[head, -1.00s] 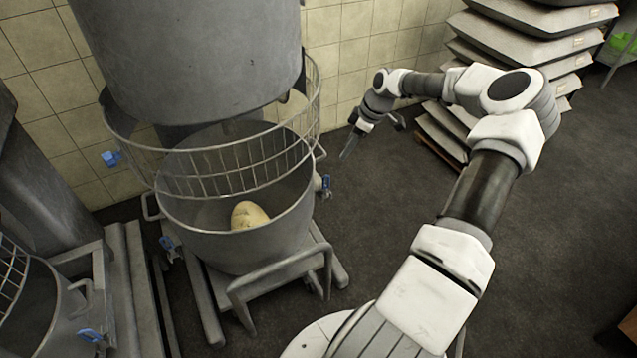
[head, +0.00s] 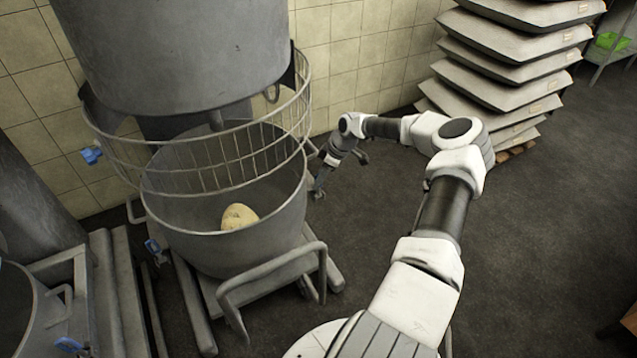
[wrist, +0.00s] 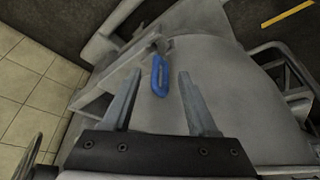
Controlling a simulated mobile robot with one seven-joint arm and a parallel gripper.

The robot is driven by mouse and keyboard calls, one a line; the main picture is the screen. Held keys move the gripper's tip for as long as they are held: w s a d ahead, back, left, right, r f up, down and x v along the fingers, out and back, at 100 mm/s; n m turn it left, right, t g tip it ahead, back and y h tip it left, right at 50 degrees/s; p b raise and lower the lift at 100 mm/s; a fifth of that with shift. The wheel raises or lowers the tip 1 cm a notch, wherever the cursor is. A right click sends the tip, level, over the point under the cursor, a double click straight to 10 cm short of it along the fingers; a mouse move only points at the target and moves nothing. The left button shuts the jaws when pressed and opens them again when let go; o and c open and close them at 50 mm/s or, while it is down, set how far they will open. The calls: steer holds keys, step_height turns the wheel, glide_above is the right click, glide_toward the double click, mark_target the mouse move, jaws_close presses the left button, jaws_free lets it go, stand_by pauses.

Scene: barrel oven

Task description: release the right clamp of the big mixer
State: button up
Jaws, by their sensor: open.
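The big mixer's grey bowl (head: 225,240) stands below the drum and wire guard, with a pale dough lump (head: 239,217) inside. The right clamp's blue handle (wrist: 159,76) shows in the wrist view against the bowl's outer wall, on a grey bracket. My gripper (wrist: 160,74) is open, and its two fingers frame the blue handle with gaps on both sides; how far short of it the tips are is hard to tell. In the head view my gripper (head: 318,188) is beside the bowl's right wall and the right clamp is hidden or too small to see. The left clamp (head: 153,252) shows blue at the bowl's left.
A wire guard (head: 225,165) rings the bowl top, with a blue handle (head: 91,155) at its left. A tubular push handle (head: 270,270) juts from the bowl's trolley. Stacked sacks (head: 510,70) stand behind my arm.

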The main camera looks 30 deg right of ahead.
steer(key=shift+x, duration=0.75)
jaws_close()
stand_by(0.9)
